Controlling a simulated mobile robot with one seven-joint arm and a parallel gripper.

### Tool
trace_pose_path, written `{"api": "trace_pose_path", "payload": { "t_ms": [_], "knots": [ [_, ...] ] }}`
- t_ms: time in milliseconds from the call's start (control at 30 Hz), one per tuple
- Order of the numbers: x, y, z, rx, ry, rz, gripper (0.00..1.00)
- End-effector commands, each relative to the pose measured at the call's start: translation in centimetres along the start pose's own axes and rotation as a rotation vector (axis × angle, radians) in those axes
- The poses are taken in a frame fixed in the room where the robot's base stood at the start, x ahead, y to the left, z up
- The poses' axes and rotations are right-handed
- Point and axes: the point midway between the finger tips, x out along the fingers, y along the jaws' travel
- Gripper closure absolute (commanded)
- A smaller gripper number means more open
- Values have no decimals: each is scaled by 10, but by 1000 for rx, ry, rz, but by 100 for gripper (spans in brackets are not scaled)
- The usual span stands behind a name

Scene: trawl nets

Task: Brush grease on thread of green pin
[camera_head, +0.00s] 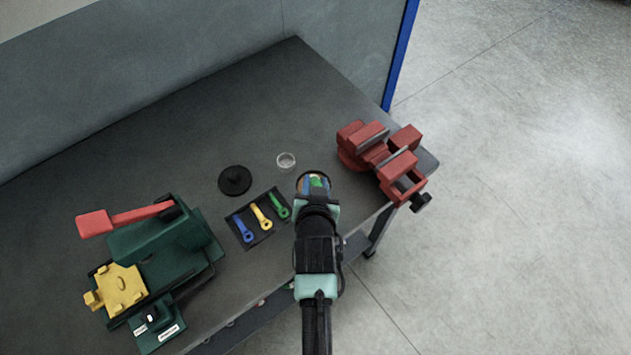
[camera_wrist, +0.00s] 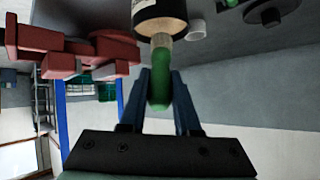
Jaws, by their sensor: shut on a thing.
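My gripper (camera_wrist: 160,88) is shut on a green handle (camera_wrist: 160,75), which looks like a brush, with a pale section at its far end. That end meets a dark round can (camera_wrist: 158,12) with a tan rim, and I cannot tell how deep it goes. In the head view the can (camera_head: 312,177) sits at my gripper (camera_head: 316,192), with a bit of green showing over it. The green pin (camera_head: 279,206) lies in a dark tray (camera_head: 242,239) left of my gripper, next to a yellow pin (camera_head: 261,216) and a blue pin (camera_head: 244,228). The thread is too small to make out.
A red vise (camera_head: 398,165) stands right of my gripper at the table's corner. A small clear dish (camera_head: 286,160) and a black disc (camera_head: 235,180) lie behind the tray. A green machine (camera_head: 165,245) with a red lever is at the left. The back of the table is clear.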

Motion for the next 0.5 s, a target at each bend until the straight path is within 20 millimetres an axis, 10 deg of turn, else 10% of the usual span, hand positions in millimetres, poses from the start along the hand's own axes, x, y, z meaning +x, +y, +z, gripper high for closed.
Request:
{"api": "trace_pose_path", "payload": {
  "t_ms": [500],
  "knots": [
    [4, 1, 5, 0, 1, 0, 100]
  ]
}}
